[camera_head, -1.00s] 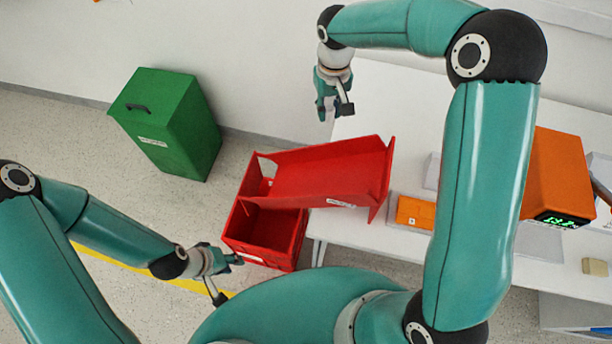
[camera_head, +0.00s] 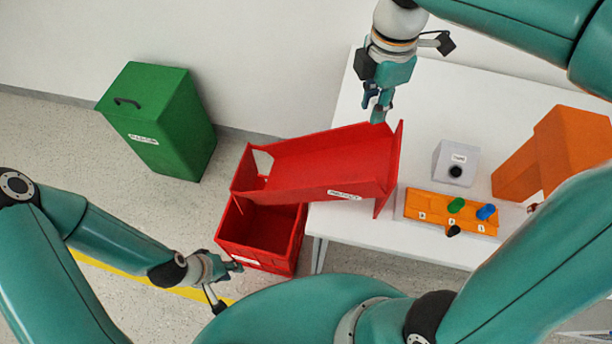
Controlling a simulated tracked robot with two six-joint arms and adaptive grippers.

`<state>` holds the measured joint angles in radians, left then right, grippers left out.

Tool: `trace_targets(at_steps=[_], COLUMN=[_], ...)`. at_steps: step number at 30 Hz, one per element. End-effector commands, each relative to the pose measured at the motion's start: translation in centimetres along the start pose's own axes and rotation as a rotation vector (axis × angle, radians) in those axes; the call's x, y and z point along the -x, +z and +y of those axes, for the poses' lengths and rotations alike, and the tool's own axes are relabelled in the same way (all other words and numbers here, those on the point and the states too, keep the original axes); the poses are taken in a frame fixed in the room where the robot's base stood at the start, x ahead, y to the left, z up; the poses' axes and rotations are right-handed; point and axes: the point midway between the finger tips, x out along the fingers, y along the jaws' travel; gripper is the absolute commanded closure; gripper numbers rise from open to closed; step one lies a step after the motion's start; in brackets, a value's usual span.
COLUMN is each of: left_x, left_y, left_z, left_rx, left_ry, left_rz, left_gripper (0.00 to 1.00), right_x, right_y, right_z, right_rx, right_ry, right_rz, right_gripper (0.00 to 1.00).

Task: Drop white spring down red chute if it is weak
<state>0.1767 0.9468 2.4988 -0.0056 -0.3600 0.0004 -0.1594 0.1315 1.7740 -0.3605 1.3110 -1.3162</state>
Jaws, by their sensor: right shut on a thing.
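The red chute (camera_head: 330,165) slopes from the table edge down to the left, its low end over a red bin (camera_head: 230,225) on the floor. My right gripper (camera_head: 378,105) is above the chute's upper right end, pointing down. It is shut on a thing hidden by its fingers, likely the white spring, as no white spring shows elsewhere. An orange holder (camera_head: 425,207) on the table carries a green piece (camera_head: 456,205), a blue piece (camera_head: 486,212) and a black piece (camera_head: 453,231). My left gripper (camera_head: 225,284) is open and empty, low beside the red bin.
A grey box with a black round opening (camera_head: 443,165) stands behind the holder. An orange device (camera_head: 568,145) stands on the white table (camera_head: 400,258) at the right, partly hidden by my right arm. A green lidded bin (camera_head: 165,125) stands on the floor at the left.

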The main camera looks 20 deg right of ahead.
Motion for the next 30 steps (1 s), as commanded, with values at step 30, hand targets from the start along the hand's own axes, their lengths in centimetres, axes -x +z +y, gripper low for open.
trace_targets(at_steps=[30], left_x=[-6.3], left_y=[-0.1], left_z=[-2.3], left_rx=[0.000], left_ry=[0.000], left_rz=[0.000], left_gripper=[0.67], right_x=[-5.6], right_y=[0.5], right_z=[-2.1], right_rx=[0.225], right_ry=[-0.001], right_rz=[0.003], right_gripper=[1.00])
